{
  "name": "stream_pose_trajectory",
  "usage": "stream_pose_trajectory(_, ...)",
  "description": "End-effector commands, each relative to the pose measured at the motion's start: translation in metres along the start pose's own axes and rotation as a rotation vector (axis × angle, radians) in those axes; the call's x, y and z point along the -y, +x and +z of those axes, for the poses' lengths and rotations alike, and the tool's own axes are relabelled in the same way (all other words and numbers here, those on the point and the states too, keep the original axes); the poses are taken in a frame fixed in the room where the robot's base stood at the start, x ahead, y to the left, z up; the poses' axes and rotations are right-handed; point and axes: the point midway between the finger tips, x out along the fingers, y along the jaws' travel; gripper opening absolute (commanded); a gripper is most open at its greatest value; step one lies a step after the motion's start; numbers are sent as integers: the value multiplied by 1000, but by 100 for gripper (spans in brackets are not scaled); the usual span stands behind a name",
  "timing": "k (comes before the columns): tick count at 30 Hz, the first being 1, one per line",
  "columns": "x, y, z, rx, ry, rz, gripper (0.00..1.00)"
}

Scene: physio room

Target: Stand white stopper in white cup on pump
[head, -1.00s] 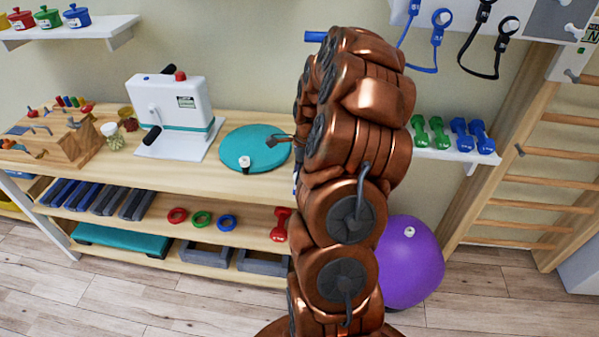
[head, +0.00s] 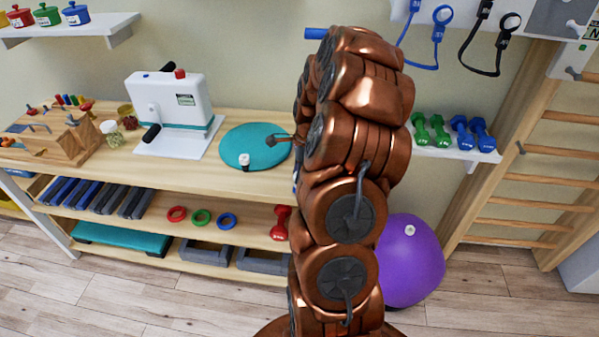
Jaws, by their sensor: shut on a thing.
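A small white piece with a dark part (head: 244,160) stands on the front of the teal disc (head: 238,137) on the table. It is too small to tell whether it is the white cup, the pump or the stopper. My gripper (head: 275,141) shows only as a small dark, coppery end at the disc's right edge, to the right of the white piece and apart from it. My arm hides the rest. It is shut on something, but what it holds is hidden. No other white stopper or cup can be made out on the table.
A white machine (head: 172,105) stands left of the disc. A wooden block with pegs (head: 55,138) and a lidded jar (head: 110,133) are further left. A purple ball (head: 408,265) with a white plug is right of my arm. The table's front edge is bare.

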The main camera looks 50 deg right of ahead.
Motion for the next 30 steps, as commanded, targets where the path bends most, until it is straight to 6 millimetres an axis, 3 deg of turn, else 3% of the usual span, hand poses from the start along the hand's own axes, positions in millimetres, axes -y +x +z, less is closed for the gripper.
stream_pose_trajectory(4,0,2,0,0,0,0,8)
stream_pose_trajectory(5,0,2,0,0,0,0,33)
stream_pose_trajectory(13,0,2,0,0,0,0,61)
stream_pose_trajectory(30,0,1,0,0,0,-1,62)
